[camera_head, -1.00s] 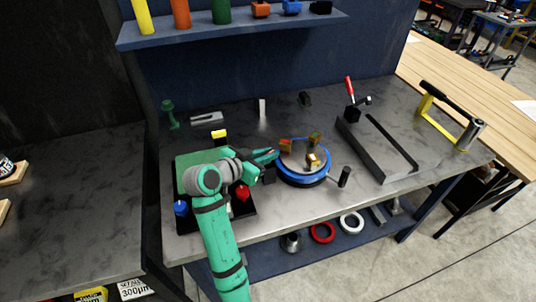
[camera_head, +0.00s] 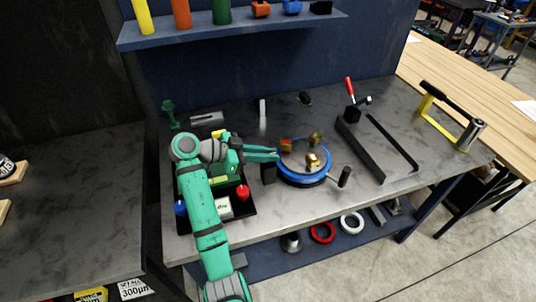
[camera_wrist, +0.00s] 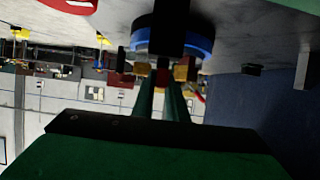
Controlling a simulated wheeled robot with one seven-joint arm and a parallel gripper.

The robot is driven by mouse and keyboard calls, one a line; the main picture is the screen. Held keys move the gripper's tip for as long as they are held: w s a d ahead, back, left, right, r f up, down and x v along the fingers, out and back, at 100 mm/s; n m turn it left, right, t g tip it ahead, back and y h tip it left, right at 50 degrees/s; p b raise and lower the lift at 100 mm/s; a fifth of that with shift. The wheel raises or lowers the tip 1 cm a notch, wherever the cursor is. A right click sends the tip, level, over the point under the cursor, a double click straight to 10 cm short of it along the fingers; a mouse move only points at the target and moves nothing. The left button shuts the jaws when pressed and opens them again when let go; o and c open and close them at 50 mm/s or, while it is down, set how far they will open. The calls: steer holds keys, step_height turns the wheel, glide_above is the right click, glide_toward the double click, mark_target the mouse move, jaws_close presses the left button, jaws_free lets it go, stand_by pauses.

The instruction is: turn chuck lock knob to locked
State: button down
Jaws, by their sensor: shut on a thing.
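The tilting positioner's round chuck table (camera_head: 302,178) has a blue rim and brass-coloured jaws (camera_head: 313,160) on its top. My gripper (camera_head: 277,154) reaches in level from the left, its fingertips at the table's left edge. In the wrist view, my fingers (camera_wrist: 163,84) are closed together on a small dark red piece (camera_wrist: 163,75) in front of the chuck. It appears to be the chuck lock knob; the fingers hide most of it, and its turned position cannot be read. In the head view the knob is hidden behind the fingers.
A black handle (camera_head: 343,177) sticks out right of the chuck. A black block (camera_head: 268,173) stands under my fingers. A black tray with a red knob (camera_head: 243,192) and a blue knob (camera_head: 180,208) lies beneath my arm. A dark channel (camera_head: 395,172) lies to the right.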

steer(key=shift+f, duration=0.1)
steer(key=c, duration=1.8)
jaws_free()
steer(key=shift+o, duration=0.2)
steer(key=v, duration=1)
steer(key=shift+a+r, duration=0.25)
steer(key=shift+a, duration=0.05)
steer(key=shift+s, duration=0.1)
